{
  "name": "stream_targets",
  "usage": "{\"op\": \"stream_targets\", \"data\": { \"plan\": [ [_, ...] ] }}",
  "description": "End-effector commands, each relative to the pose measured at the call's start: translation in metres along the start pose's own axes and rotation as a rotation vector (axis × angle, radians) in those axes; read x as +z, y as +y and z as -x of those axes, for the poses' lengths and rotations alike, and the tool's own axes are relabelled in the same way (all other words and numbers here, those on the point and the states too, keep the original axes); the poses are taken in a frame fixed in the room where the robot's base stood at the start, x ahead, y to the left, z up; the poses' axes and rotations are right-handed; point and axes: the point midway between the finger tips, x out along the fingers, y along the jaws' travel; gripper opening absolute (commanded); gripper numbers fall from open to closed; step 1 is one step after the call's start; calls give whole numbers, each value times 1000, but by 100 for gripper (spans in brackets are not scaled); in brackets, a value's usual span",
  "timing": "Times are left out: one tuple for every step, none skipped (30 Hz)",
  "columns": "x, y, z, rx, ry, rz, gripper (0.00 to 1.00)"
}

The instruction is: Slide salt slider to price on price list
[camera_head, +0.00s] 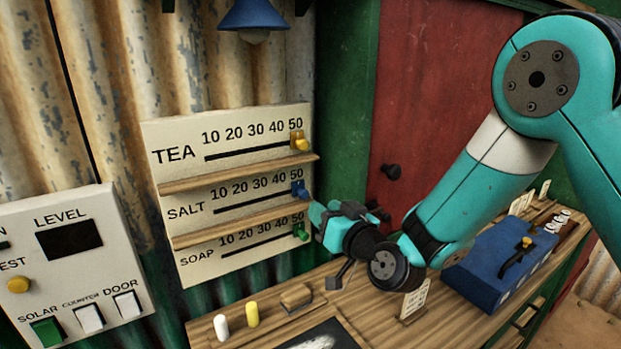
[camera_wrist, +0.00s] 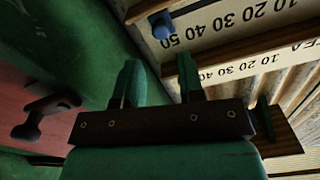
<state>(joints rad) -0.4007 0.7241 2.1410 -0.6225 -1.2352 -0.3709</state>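The salt slider is a blue knob (camera_head: 298,188), at the 50 end of the SALT row on the cream slider board (camera_head: 235,115). In the wrist view the blue knob (camera_wrist: 161,25) shows just beyond my fingertips, roughly in line with the gap. My gripper (camera_head: 317,216) is at the board's right edge, just below and right of the blue knob. In the wrist view its two green fingers (camera_wrist: 159,68) stand apart with nothing between them. A small card (camera_head: 415,300) stands on the counter; its writing is too small to read, so I cannot tell whether it is the price list.
The yellow tea slider (camera_head: 301,144) and green soap slider (camera_head: 301,234) also sit at 50. Wooden ledges (camera_head: 240,173) separate the rows. The counter (camera_head: 275,325) below holds small weights (camera_head: 221,327) and a blue box (camera_head: 497,265). A red door (camera_head: 420,110) is behind my arm.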

Motion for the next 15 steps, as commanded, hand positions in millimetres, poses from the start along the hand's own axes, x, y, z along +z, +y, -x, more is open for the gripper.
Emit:
{"op": "stream_targets", "data": {
  "plan": [
    [-7, -2, -8, -1, -2, 1, 36],
    [-6, -3, -12, -2, -2, 0, 36],
    [-7, -3, -19, -2, -2, 2, 36],
    [-7, -3, -23, -2, -2, 1, 36],
    [-6, -3, -27, -2, -2, 1, 36],
    [-6, -2, -33, -2, -1, 2, 36],
    [-5, -2, -36, -1, -2, 0, 36],
    [-5, -2, -40, -1, -1, 2, 36],
    [-4, -2, -46, -2, -1, 1, 36],
    [-4, -2, -50, -3, -1, 1, 36],
    [-4, -2, -53, -3, -1, 2, 36],
    [-3, -2, -57, -2, -3, 1, 36],
    [-2, -1, -60, -2, -2, 1, 36],
    [-2, -1, -61, -2, -2, 1, 36],
    [-1, -1, -64, -1, -2, 0, 36]
  ]
}}
